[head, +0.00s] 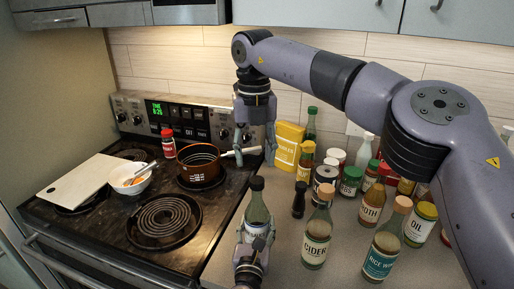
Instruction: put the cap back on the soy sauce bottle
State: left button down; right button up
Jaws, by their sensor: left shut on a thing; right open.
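The soy sauce bottle (257,211) stands upright near the stove's right edge; its label is partly hidden. A dark cap (257,184) sits at the top of its neck; I cannot tell how tightly. My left gripper (256,235) is shut around the bottle's body from the front. My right gripper (255,140) is open and empty, pointing down above and behind the cap, with a gap between them.
The coil stove (105,230) on the left holds a brown pot (199,160), a white bowl (130,178) and a board (80,183). Close right of the bottle stand a small dark bottle (298,202), a cider bottle (316,238) and several jars. My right arm spans above them.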

aim_at(257, 180)
jog(key=n, duration=0.4)
jog(key=shift+r, duration=0.15)
jog(key=n, duration=0.4)
jog(key=shift+r+n, duration=0.1)
jog(key=shift+n, duration=0.2)
jog(key=n, duration=0.4)
jog(key=shift+w+d+r, duration=0.1)
jog(key=shift+d+r, duration=0.05)
jog(key=n, duration=0.4)
jog(key=shift+d+r, duration=0.1)
jog(key=shift+f, duration=4)
